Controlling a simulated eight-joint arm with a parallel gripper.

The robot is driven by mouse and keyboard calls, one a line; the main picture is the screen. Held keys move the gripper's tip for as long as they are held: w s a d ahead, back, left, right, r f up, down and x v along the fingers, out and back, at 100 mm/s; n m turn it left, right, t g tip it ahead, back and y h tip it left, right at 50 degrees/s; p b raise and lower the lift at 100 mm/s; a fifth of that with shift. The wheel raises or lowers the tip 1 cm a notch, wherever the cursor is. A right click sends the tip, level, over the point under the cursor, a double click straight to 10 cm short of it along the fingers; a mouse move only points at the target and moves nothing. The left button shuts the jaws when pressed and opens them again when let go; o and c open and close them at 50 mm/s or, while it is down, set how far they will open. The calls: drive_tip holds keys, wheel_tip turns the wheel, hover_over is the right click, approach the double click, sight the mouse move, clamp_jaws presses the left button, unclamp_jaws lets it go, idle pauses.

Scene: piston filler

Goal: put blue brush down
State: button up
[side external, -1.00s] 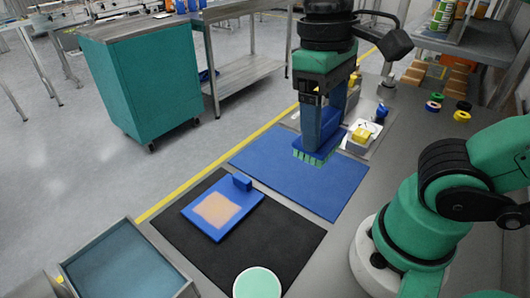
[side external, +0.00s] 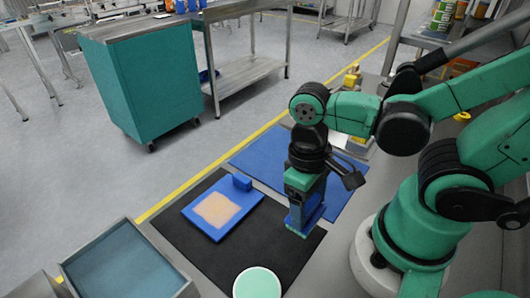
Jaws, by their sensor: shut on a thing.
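My gripper (side external: 305,205) points down over the right part of the black mat (side external: 215,262) in the side external view. It is shut on the blue brush (side external: 314,217), whose green bristles face down. My gripper hides much of the brush. The bristle edge is at or just above the mat; I cannot tell whether it touches. A blue board (side external: 203,231) with a peach-coloured patch and a blue upright block lies on the black mat, left of the brush and apart from it.
A blue mat (side external: 262,155) lies behind the black mat, partly hidden by my arm. A round pale-green-topped item (side external: 257,283) stands at the black mat's front edge. A blue-grey tray (side external: 125,262) is at front left. Black mat between board and brush is bare.

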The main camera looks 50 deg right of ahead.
sight(307, 217)
drive_tip(key=shift+f, duration=1.75)
drive_tip(key=o, duration=1.1)
drive_tip(key=shift+f, duration=0.15)
drive_tip(key=shift+w+r, duration=0.75)
drive_tip(key=shift+r, duration=5.2)
drive_tip(key=w+d+t, duration=0.4)
drive_tip(key=w+t, duration=0.4)
drive_tip(key=w, duration=0.1)
drive_tip(key=shift+w+f+t, duration=0.2)
drive_tip(key=shift+f+t, duration=0.1)
drive_tip(key=shift+d, duration=0.1)
